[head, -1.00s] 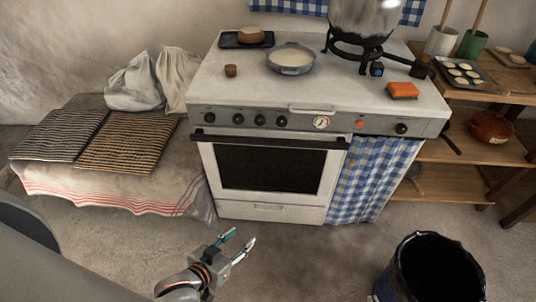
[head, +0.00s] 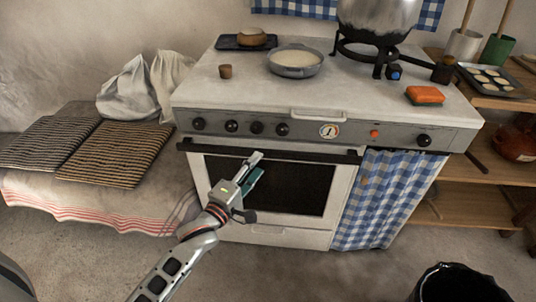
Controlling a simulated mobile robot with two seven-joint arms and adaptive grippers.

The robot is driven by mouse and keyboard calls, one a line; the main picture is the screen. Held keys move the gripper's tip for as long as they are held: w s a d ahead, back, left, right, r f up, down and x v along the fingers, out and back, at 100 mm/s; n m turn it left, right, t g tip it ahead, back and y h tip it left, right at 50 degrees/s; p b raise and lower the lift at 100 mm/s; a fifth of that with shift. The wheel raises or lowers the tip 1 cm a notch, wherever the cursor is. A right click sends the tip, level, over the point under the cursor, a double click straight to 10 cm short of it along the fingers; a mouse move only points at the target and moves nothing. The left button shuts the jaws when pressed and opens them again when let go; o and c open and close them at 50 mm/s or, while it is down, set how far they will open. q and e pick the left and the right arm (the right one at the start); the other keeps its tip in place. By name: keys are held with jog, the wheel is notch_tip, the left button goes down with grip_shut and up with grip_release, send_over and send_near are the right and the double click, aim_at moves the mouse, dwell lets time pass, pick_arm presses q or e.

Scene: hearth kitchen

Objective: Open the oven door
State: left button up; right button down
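The white oven (head: 212,236) stands ahead with its door (head: 335,185) closed. The door has a dark glass window (head: 300,190) and a long black handle bar (head: 310,155) across its top. My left gripper (head: 259,165) is in front of the door's upper left half, its fingers pointing up toward the handle. The fingers are apart and nothing shows between them. The fingertips overlap the lower edge of the bar in the picture; I cannot tell whether they touch it. My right gripper is not in view.
A black bin (head: 455,285) stands on the floor at lower right. A cloth-covered bench with striped mats (head: 115,152) is at left. A checked curtain (head: 385,200) hangs right of the door. A pan (head: 295,63) and pot (head: 375,18) sit on top.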

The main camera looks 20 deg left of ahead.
aim_at(265, 156)
pick_arm(q)
jog(key=w, duration=0.3)
jog(key=w+d+b, duration=0.1)
jog(key=w, duration=0.1)
jog(key=shift+w+f, duration=0.15)
jog(key=shift+w, duration=0.2)
jog(key=shift+w+d, duration=0.1)
jog(key=shift+w, duration=0.5)
grip_shut()
